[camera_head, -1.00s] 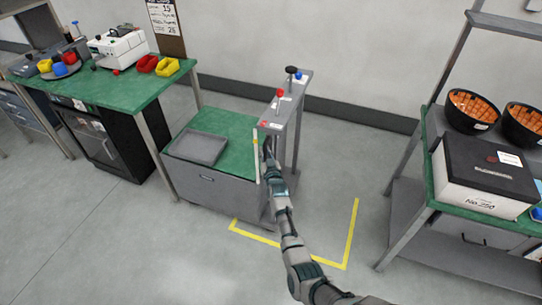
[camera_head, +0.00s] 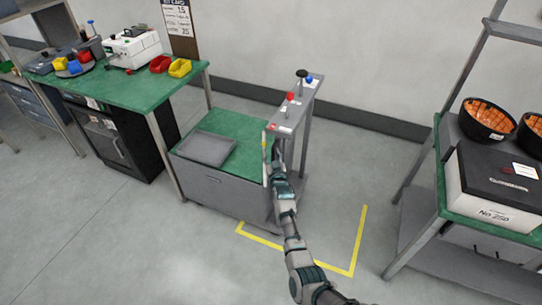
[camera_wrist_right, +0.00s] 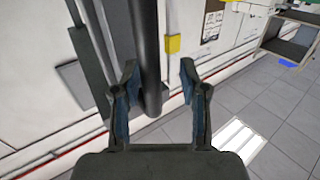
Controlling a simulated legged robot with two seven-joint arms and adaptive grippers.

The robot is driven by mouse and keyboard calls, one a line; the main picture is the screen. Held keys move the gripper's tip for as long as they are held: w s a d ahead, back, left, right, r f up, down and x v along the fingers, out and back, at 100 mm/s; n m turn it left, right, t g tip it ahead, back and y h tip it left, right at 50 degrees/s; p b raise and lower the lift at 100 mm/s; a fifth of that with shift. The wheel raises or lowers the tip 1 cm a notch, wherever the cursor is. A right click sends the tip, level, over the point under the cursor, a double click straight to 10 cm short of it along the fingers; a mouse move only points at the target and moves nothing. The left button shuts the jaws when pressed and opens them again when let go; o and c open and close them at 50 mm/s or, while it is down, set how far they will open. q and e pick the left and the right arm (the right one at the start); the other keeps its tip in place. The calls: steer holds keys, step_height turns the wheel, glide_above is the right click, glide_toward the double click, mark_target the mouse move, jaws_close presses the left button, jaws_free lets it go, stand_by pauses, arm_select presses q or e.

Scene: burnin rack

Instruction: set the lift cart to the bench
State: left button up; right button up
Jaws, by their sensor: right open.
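The lift cart (camera_head: 207,188) is a grey box with a green top, with a grey tray (camera_head: 206,148) on it. A grey post panel with red, black and blue knobs (camera_head: 296,100) rises at its right. The cart stands close to the right end of the green-topped bench (camera_head: 135,90). My right gripper (camera_head: 272,150) is at the cart's right side, beside a pale upright bar; its fingers are largely hidden there. In the right wrist view my right gripper (camera_wrist_right: 158,82) is open, with a dark bar (camera_wrist_right: 150,50) between its fingers. My left gripper is out of view.
Yellow tape (camera_head: 354,240) marks the floor right of the cart. A rack at the right holds black bowls (camera_head: 487,118) and a black-and-white box (camera_head: 490,185). The bench bears a white machine (camera_head: 133,48) and red and yellow bins (camera_head: 180,67). The front floor is clear.

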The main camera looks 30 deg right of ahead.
steer(key=shift+s, duration=0.45)
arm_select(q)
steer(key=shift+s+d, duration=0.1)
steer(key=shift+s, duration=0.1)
arm_select(e)
steer(key=v, duration=1.1)
steer(key=shift+a, duration=0.2)
steer(key=shift+f, duration=0.2)
